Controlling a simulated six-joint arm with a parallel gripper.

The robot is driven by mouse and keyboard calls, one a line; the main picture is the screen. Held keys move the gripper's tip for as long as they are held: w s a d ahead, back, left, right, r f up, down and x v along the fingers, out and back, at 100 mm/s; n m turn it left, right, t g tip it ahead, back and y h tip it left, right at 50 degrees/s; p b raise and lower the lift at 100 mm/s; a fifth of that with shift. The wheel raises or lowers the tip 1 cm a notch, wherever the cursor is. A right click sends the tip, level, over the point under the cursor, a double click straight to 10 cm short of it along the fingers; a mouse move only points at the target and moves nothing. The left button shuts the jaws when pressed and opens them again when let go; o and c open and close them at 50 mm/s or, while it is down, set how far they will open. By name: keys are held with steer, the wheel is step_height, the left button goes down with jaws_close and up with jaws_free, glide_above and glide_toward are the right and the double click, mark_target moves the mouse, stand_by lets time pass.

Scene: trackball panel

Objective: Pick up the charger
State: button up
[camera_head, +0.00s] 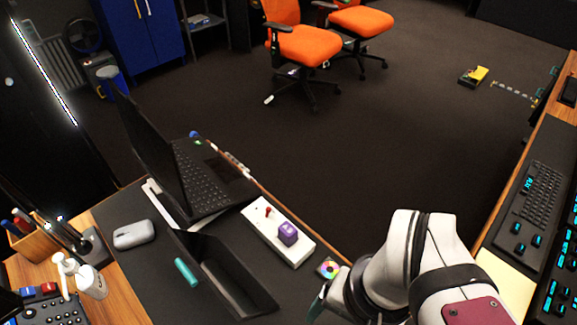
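A small red part stands at the strip's other end. My gripper (318,303) is low in the picture, to the right of and nearer than the purple block, and apart from it. Only a thin part of it shows beside my white arm. The arm and the picture's bottom edge hide the rest, so its opening cannot be seen.
An open laptop (205,180) stands behind the strip. A dark tablet-like device (225,275) with a teal object (186,272) lies left of it. A colourful disc piece (328,268) lies between strip and arm. A grey mouse-like case (134,234) is farther left. Keyboards fill the right desk.

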mark_target(282, 225)
steer(key=w+d+f+n+t+h, duration=0.1)
steer(key=w+d+f+n+t, duration=0.15)
steer(key=w, duration=0.45)
steer(key=w+d+f+n+t, duration=0.2)
steer(key=w+d+f+n, duration=0.15)
steer(key=w, duration=0.45)
steer(key=w+d+f+n+t+h, duration=0.1)
steer(key=w+d+f+n+t, duration=0.15)
steer(key=w, duration=0.45)
steer(key=w+a+f+n+t+y, duration=0.1)
steer(key=a+n+y, duration=0.1)
steer(key=a+y, duration=0.1)
steer(key=a+f+n+t+y, duration=0.1)
steer(key=a+f+n+y, duration=0.1)
steer(key=a, duration=0.3)
steer(key=w+a+f+n+t+y, duration=0.1)
steer(key=a+n+y, duration=0.1)
steer(key=a+y, duration=0.2)
steer(key=shift+w+a+f+n, duration=0.25)
steer(key=shift+w+a, duration=0.05)
steer(key=shift+a, duration=0.2)
steer(key=shift+s+a+f+y, duration=0.2)
steer(key=shift+s+f+y, duration=0.2)
steer(key=shift+s+f, duration=0.8)
steer(key=x, duration=0.7)
steer(key=shift+f, duration=0.1)
jaws_close()
